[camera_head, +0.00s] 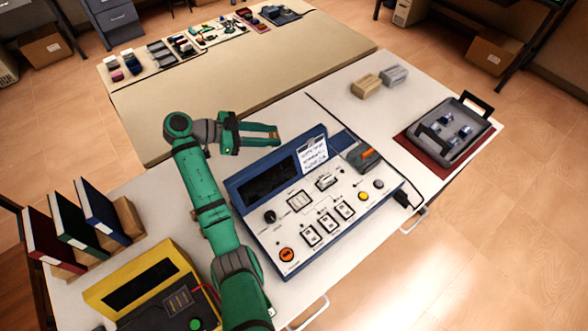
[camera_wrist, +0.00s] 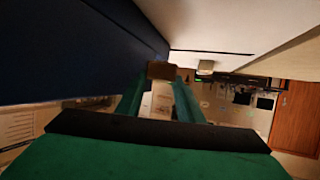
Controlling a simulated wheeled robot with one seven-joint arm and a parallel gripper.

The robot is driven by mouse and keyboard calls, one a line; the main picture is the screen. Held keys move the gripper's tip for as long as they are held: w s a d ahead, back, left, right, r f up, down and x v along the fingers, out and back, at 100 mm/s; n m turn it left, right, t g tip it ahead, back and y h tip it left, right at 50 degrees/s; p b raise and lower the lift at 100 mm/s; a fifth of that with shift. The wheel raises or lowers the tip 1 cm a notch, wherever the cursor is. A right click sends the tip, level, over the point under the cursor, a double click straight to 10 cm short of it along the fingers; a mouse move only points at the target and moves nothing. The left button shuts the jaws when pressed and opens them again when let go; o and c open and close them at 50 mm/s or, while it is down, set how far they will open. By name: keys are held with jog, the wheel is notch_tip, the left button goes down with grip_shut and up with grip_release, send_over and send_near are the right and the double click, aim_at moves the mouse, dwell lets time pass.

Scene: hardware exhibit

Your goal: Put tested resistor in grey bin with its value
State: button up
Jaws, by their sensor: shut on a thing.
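My green gripper (camera_head: 276,134) is above the white table, just behind the blue test console (camera_head: 262,205). Its fingers are shut on a small brown piece, likely the resistor, which shows between the fingertips in the wrist view (camera_wrist: 161,70). Its markings are too small to read. A small grey bin (camera_head: 394,75) and a tan one (camera_head: 366,87) stand side by side at the back right of the table, apart from my gripper. A larger grey tray (camera_head: 477,132) with dark handles holds several blue and silver parts at the right.
A dark red mat (camera_head: 418,156) lies under the tray. The console carries a paper note (camera_head: 312,153), buttons and switches. A yellow meter (camera_head: 150,282) and several binders (camera_head: 75,228) stand at the left.

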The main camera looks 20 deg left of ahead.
notch_tip(320, 180, down, 10)
jog(key=shift+a+r, duration=0.1)
jog(key=shift+r, duration=0.05)
dwell(0.4)
jog(key=o, duration=1)
jog(key=shift+o, duration=0.2)
